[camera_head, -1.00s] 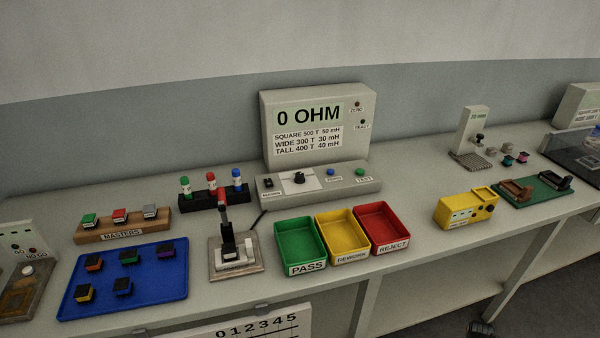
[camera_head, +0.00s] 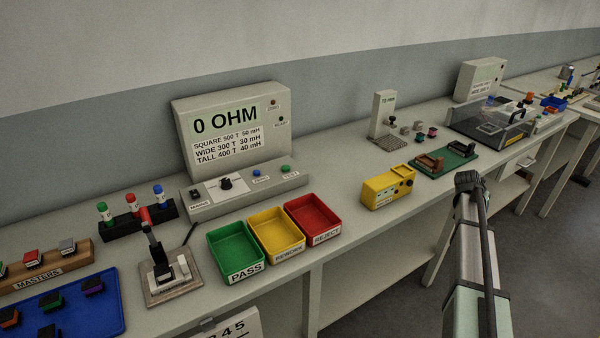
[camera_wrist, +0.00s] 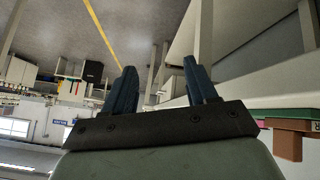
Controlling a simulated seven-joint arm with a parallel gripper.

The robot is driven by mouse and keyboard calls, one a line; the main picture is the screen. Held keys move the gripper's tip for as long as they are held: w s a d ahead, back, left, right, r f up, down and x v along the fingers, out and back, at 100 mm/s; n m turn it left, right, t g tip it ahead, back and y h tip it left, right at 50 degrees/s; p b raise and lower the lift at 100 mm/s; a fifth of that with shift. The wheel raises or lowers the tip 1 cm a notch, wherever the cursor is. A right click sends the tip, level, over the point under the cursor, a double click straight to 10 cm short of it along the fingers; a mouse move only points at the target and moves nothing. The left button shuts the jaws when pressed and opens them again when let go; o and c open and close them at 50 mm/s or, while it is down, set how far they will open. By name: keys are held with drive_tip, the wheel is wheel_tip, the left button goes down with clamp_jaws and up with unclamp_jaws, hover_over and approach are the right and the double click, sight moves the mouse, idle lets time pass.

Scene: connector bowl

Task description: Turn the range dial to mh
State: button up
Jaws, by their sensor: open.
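The range dial (camera_head: 226,183) is a black knob on a pale plate on the front ledge of the grey meter (camera_head: 240,160). The meter's screen (camera_head: 226,121) reads "0 OHM". The dial's exact pointing is too small to tell. My gripper (camera_wrist: 158,88) shows in the wrist view with two dark blue fingers apart and nothing between them. In the head view my arm rises at the right, in front of the bench and far from the dial; the gripper itself cannot be made out there.
Green (camera_head: 236,250), yellow (camera_head: 277,234) and red (camera_head: 313,219) bins stand before the meter. A lever fixture (camera_head: 172,278) is left of them. A yellow box (camera_head: 388,188) and green board (camera_head: 444,160) lie to the right. A blue (camera_head: 257,174) and a green button (camera_head: 285,169) sit right of the dial.

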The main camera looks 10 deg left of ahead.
drive_tip(key=w+a+r+t, duration=0.1)
drive_tip(key=w+a+r, duration=0.15)
drive_tip(key=r, duration=0.35)
drive_tip(key=w+a+r+t, duration=0.1)
drive_tip(key=w+a+r, duration=0.15)
drive_tip(key=r, duration=0.35)
drive_tip(key=w+a+r+n+y, duration=0.1)
drive_tip(key=w+a+r, duration=0.15)
drive_tip(key=a, duration=0.95)
wheel_tip(320, 180, up, 7)
drive_tip(key=n+g+y, duration=0.4)
drive_tip(key=n+y, duration=0.4)
drive_tip(key=n, duration=0.2)
hover_over(226, 180)
drive_tip(key=s+d, duration=0.3)
drive_tip(key=s, duration=0.2)
drive_tip(key=x, duration=1.3)
drive_tip(key=shift+w+d, duration=0.25)
drive_tip(key=shift+d, duration=0.1)
drive_tip(key=shift+c, duration=0.2)
